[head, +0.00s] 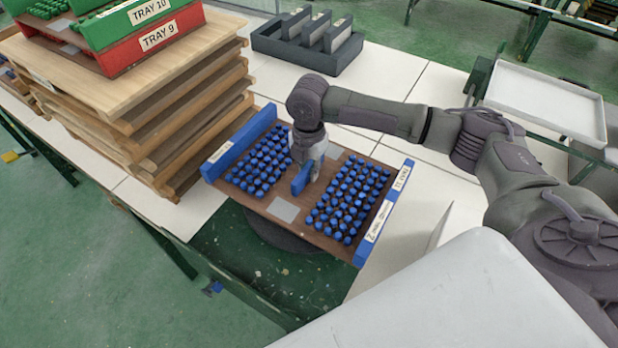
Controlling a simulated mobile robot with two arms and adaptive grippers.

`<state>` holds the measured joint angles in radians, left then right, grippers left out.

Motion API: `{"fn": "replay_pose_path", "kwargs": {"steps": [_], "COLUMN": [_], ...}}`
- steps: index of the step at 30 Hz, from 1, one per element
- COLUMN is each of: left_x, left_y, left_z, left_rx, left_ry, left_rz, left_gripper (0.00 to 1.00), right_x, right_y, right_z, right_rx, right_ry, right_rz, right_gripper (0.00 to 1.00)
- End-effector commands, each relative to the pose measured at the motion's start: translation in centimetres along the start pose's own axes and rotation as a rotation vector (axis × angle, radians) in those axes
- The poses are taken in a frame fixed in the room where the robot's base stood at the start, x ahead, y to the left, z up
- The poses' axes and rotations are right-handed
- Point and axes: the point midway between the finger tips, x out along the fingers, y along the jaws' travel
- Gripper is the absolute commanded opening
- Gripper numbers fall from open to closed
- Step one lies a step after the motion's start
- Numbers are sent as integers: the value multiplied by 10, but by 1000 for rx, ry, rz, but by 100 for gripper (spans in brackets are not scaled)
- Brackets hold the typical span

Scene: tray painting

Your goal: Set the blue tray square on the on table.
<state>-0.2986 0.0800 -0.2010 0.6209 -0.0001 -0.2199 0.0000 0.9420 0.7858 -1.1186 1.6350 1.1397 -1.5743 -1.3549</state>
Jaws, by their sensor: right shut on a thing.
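The blue tray has a brown base, blue end walls (240,143) and two blocks of blue pegs, with a blue handle (301,180) in the middle. It lies in the centre of the head view, over a dark round support (278,236) that shows below its front edge. I cannot tell whether the tray touches this support. My right gripper (304,176) reaches down from above and is shut on the handle; the arm hides part of the tray's far side. My left gripper is not in view.
A stack of wooden trays (165,105) stands close to the left, with red and green trays (150,45) on top. A dark grey rack (305,42) stands at the back of the white table (395,75). An empty white tray (545,100) is at the far right.

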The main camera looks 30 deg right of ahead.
Motion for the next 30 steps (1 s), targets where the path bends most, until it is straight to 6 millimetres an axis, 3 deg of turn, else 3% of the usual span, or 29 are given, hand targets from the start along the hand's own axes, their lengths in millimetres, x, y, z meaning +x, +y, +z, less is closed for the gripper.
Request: {"fn": "replay_pose_path", "kwargs": {"steps": [8, 20, 21, 24, 30], "left_x": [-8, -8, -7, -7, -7], "left_y": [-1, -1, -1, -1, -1], "left_z": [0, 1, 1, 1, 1], "left_rx": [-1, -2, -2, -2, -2], "left_ry": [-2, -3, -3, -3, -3], "left_rz": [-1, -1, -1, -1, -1], "left_gripper": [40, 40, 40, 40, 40], "right_x": [32, 37, 38, 38, 38], "right_y": [0, 0, -1, -1, -1], "right_z": [-1, -1, -1, -1, -1], "right_rx": [0, 0, -1, -1, -1], "right_ry": [0, 0, 0, 1, 0], "right_rz": [1, 3, -1, -1, -1], "right_gripper": [0, 0, 21, 38, 41]}}
